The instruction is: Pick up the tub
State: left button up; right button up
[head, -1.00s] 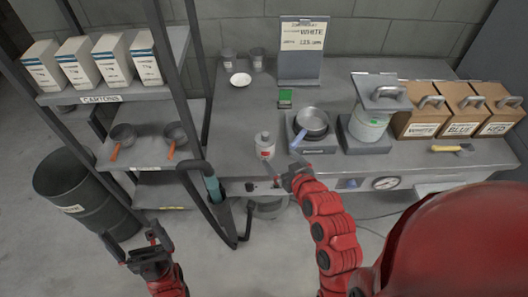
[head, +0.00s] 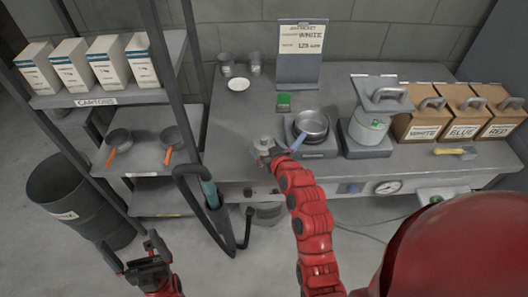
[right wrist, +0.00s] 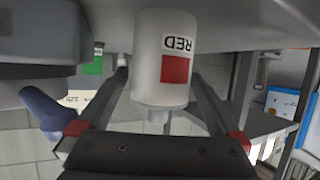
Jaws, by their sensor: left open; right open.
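The small white tub (head: 263,142) stands upright near the front edge of the metal bench, left of the pan. In the right wrist view the tub (right wrist: 165,60) appears upside down, with a red square and the word RED on its side. My right gripper (head: 267,157) is open at the tub, hiding part of it in the head view. In the right wrist view its two fingers lie on either side of the tub, with gaps visible. My left gripper (head: 138,258) is open and empty, low in front of the shelf rack, away from the tub.
A pan (head: 311,124) with a blue handle sits just right of the tub. A dark rack post (head: 180,95) stands to the left.

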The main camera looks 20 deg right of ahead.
jog(key=shift+p+x, duration=0.45)
jog(key=shift+x, duration=1.35)
jog(key=c, duration=0.9)
jog(key=shift+o, duration=0.2)
jog(key=shift+r, duration=0.1)
